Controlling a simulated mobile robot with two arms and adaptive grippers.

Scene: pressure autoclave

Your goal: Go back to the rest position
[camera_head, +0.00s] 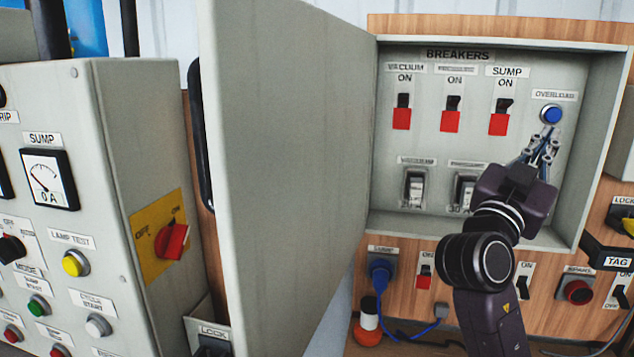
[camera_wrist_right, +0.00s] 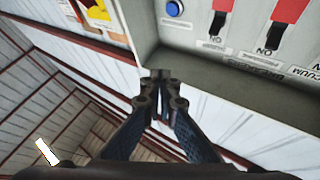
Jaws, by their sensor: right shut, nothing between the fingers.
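My right gripper (camera_head: 549,132) is shut and empty inside the open breaker box, with its fingertips just below the blue overload button (camera_head: 551,114) in the head view; I cannot tell if they touch. In the right wrist view the shut fingers (camera_wrist_right: 160,80) show in the centre. There the blue button (camera_wrist_right: 174,9) is above them and apart from the tips. The breaker box (camera_head: 592,150) has three breakers with red parts, labelled vacuum, an unreadable label and sump (camera_head: 499,124). My left gripper is not in view.
The open grey door (camera_head: 285,170) stands left of the box. A grey control panel (camera_head: 90,130) with a gauge and a red rotary switch (camera_head: 172,241) is at far left. A wooden board (camera_head: 400,300) below the box carries switches, a blue plug (camera_head: 380,272) and a red button (camera_head: 577,292).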

